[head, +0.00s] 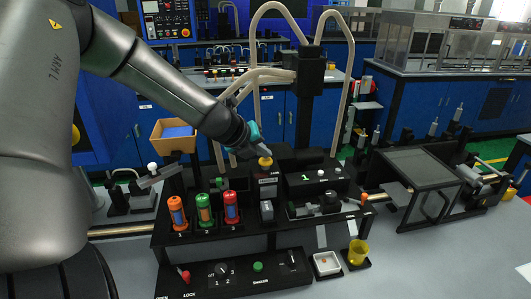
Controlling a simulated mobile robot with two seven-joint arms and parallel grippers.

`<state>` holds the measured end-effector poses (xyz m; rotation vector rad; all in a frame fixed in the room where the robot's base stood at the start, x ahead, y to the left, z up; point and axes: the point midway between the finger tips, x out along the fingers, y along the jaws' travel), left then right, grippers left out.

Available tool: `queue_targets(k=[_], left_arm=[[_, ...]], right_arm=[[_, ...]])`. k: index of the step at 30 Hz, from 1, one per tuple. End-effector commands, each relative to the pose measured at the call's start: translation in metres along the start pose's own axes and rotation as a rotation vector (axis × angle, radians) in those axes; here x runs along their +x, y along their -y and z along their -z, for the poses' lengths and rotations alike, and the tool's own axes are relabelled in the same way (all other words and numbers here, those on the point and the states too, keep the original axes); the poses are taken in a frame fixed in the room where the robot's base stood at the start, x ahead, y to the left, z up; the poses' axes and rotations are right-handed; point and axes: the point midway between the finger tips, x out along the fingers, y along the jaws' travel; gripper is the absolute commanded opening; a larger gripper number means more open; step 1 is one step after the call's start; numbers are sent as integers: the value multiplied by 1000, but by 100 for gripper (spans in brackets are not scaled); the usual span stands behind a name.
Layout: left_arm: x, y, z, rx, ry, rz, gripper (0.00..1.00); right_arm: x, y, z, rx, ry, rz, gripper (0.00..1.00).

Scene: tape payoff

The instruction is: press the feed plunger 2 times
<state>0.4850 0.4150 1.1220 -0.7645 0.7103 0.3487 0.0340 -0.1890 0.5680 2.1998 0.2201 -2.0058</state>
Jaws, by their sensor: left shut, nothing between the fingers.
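A yellow round knob (265,162), which looks like the feed plunger, stands on top of a dark block in the middle of the black fixture (200,234). My left arm comes in from the left. My left gripper (261,151) is shut and empty, with its tips pointing down right at the top of the knob. I cannot tell whether the tips touch it or hover just above. My right gripper is out of view.
Orange, green and red cylinders (204,209) stand in a row left of the knob. A wooden box (173,140) is behind them. A control panel (230,273) with a green button, a white tray (326,264) and a yellow cup (357,252) are in front. The grey table is clear at front right.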

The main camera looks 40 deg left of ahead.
Motion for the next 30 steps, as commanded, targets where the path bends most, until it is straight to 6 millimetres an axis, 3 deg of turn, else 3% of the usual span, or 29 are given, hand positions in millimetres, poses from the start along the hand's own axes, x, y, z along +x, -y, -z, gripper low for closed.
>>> queue_targets(k=[18, 30], left_arm=[[-22, 15, -15, -1, -4, -1, 0], [-23, 17, -17, 0, -1, -1, 0]], right_arm=[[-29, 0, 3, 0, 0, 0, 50], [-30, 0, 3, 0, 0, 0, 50]])
